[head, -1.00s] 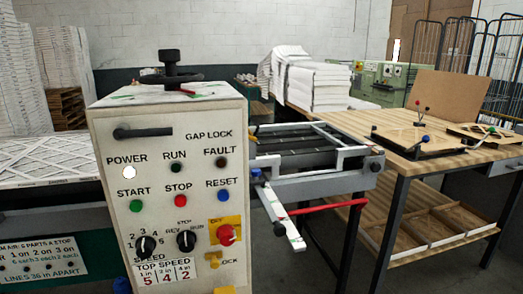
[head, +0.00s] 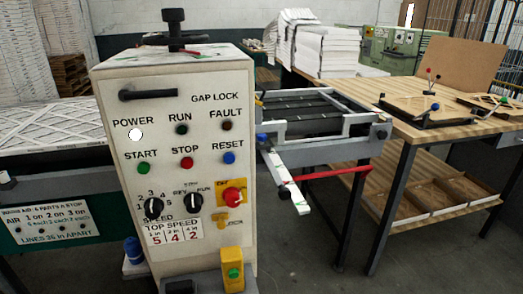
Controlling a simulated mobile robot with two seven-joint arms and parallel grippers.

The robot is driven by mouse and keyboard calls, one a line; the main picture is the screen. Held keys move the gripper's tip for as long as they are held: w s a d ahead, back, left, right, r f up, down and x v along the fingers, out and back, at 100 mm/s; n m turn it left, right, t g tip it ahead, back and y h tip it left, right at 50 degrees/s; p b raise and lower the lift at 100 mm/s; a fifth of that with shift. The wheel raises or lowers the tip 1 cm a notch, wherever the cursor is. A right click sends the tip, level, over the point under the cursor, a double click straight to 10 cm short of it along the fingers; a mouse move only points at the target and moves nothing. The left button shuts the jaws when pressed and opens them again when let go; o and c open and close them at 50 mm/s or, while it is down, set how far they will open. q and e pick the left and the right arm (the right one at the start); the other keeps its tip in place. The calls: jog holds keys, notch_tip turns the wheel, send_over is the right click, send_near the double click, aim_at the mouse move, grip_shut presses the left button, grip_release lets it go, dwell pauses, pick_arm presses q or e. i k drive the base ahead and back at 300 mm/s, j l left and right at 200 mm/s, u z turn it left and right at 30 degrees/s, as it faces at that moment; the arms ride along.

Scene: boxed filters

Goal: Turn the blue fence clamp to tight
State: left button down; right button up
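A small blue part (head: 262,137) sits on the pale bar assembly just right of the control box, at the near end of the conveyor frame. It may be the fence clamp, but it is too small to read its setting. A blue cylindrical part (head: 132,249) stands low at the left of the control box; I cannot tell what it is. A small blue ball (head: 426,139) is on a fixture on the wooden table. Neither of my grippers is in view.
The control box (head: 185,105) with buttons and dials fills the near middle. A white bar (head: 288,183) and a red rod (head: 325,173) stick out on its right. A wooden table (head: 400,115) stands at the right. Grey floor (head: 310,262) shows clear at the front.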

aim_at(260, 137)
jog(key=i+l, duration=0.15)
jog(key=l, duration=0.2)
jog(key=i+l+u, duration=0.15)
jog(key=l, duration=0.2)
jog(key=i+l, duration=0.15)
jog(key=l, duration=0.25)
jog(key=i+l+u, duration=0.15)
jog(key=l, duration=0.2)
jog(key=i+l, duration=0.15)
jog(key=l, duration=0.25)
jog(key=u, duration=0.05)
